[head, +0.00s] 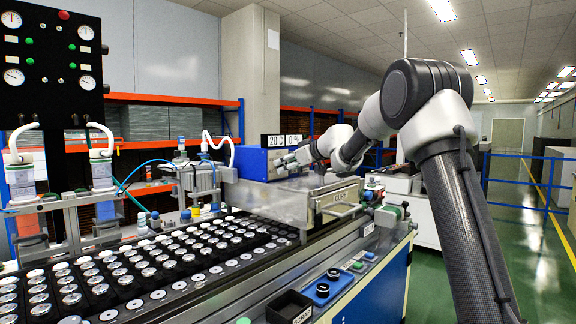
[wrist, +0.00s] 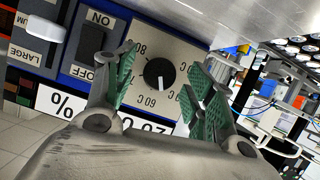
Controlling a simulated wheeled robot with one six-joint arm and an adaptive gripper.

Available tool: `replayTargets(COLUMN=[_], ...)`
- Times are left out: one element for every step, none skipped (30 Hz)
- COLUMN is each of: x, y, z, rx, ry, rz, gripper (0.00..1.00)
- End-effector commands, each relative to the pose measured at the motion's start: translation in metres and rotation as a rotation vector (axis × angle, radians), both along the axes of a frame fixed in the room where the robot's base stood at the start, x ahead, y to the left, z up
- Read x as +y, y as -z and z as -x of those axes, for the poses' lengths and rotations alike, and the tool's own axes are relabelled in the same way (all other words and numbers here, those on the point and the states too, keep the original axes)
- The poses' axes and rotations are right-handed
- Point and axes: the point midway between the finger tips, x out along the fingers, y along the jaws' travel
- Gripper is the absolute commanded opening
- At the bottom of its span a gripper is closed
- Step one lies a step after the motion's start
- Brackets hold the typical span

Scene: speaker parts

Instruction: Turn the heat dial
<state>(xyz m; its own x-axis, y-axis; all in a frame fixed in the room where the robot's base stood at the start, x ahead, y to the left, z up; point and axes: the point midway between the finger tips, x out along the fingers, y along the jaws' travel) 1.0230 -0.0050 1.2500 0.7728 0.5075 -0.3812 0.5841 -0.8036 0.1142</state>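The heat dial (wrist: 159,74) is a round black knob on a light plate in the wrist view. Its white mark points toward the bottom of the picture, near the upside-down "60 C" label. My gripper (wrist: 166,72) is open, with one green-padded finger on each side of the dial and gaps between the pads and the knob. I cannot tell how far the fingertips are from the plate. In the head view, my gripper (head: 289,161) is at the front of the blue control box (head: 256,164), and the dial is hidden there.
An ON/OFF rocker switch (wrist: 92,46) and a LARGE/MEDIUM selector with a white lever (wrist: 47,24) sit left of the dial. A display reading "20 C" (head: 283,140) tops the box. A metal "CURE" chamber (head: 335,204) stands below my wrist. Trays of speaker parts (head: 130,270) fill the front left.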

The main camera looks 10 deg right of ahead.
Motion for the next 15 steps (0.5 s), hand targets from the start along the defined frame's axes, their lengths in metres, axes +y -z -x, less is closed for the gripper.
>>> replayTargets(x=[0.0,0.0,0.0,0.0,0.0,0.0,-0.001,-0.002,-0.003,-0.005,-0.007,-0.011,-0.015,-0.018,-0.022], y=[0.0,0.0,0.0,-0.001,-0.001,-0.001,-0.001,-0.002,-0.003,-0.005,-0.006,-0.01,-0.012,-0.014,-0.018], z=[0.0,0.0,0.0,0.0,0.0,0.0,0.001,0.002,0.004,0.007,0.01,0.015,0.02,0.025,0.032], rx=[0.0,0.0,-0.001,-0.001,-0.001,-0.002,-0.002,-0.002,-0.002,-0.001,-0.001,-0.003,-0.003,-0.003,-0.003], ry=[0.0,0.0,0.0,0.0,0.0,0.0,0.0,0.0,0.0,0.001,0.002,0.003,0.003,0.003,0.002], rz=[0.0,0.0,-0.001,-0.001,-0.001,0.0,0.0,0.0,0.0,0.0,0.0,0.0,0.0,0.0,-0.001], gripper=[0.55,0.55,0.55,0.55,0.55,0.55,0.55,0.55,0.55,0.55,0.55,0.55,0.55,0.55,0.55])
